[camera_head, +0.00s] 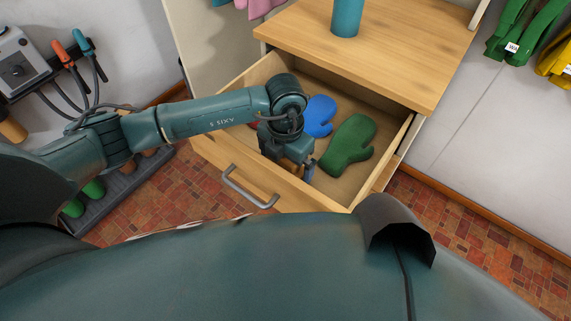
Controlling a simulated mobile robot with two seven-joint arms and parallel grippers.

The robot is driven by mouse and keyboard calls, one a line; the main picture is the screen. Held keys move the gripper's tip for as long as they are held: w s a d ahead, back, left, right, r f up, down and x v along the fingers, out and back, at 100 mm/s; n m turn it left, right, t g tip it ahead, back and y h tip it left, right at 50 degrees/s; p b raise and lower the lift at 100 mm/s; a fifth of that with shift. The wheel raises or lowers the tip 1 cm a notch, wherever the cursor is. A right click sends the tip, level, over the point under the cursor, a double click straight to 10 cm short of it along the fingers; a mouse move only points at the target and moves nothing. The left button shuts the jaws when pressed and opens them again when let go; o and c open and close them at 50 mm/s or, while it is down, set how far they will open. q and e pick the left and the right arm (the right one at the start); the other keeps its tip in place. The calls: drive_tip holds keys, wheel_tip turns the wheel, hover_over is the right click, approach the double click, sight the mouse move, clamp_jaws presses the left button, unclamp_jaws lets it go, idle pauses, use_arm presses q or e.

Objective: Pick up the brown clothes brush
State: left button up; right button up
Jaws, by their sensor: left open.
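A blue mitt (320,115) and a green mitt (349,145) lie in the drawer to the right of the gripper. A bit of something red (254,124) shows beside my left wrist. My right gripper is not in view.
The drawer's front has a metal handle (248,188). A wooden cabinet top (400,50) with a teal cylinder (346,17) stands above the drawer. A dark boot tray (125,185) is on the floor at left. Green and yellow items hang at upper right.

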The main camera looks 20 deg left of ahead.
use_arm(q)
drive_tip(key=c, duration=0.7)
wheel_tip(320, 180, up, 10)
drive_tip(key=shift+r, duration=0.1)
drive_tip(key=o, duration=0.5)
drive_tip(key=shift+c, duration=1.4)
